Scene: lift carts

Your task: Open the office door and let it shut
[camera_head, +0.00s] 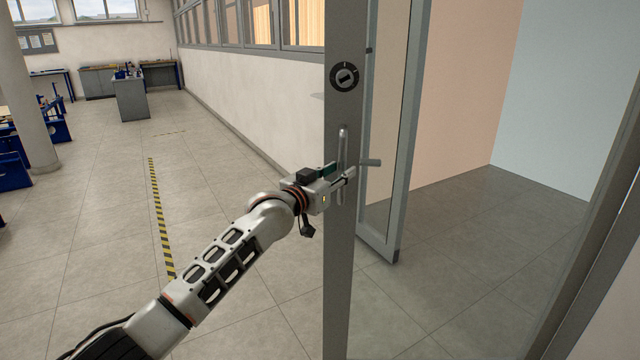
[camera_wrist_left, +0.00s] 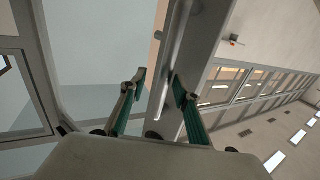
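The office door's grey upright stile (camera_head: 340,270) stands in the middle of the head view, with a round lock (camera_head: 344,77) on it. A vertical metal pull handle (camera_head: 343,145) sits below the lock. A lever (camera_head: 370,162) sticks out just right of the stile. My left gripper (camera_head: 345,178) is at the lower part of the pull handle. In the left wrist view the green fingers of my left gripper (camera_wrist_left: 157,85) are apart, with the handle bar (camera_wrist_left: 171,50) between them; firm contact does not show. My right gripper is out of view.
Right of the stile are a glazed panel (camera_head: 395,130) and an opening onto a room with pink and pale blue walls. A grey frame (camera_head: 590,230) stands at right. Left is open tiled floor with a striped line (camera_head: 158,215), a pillar (camera_head: 25,100) and benches.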

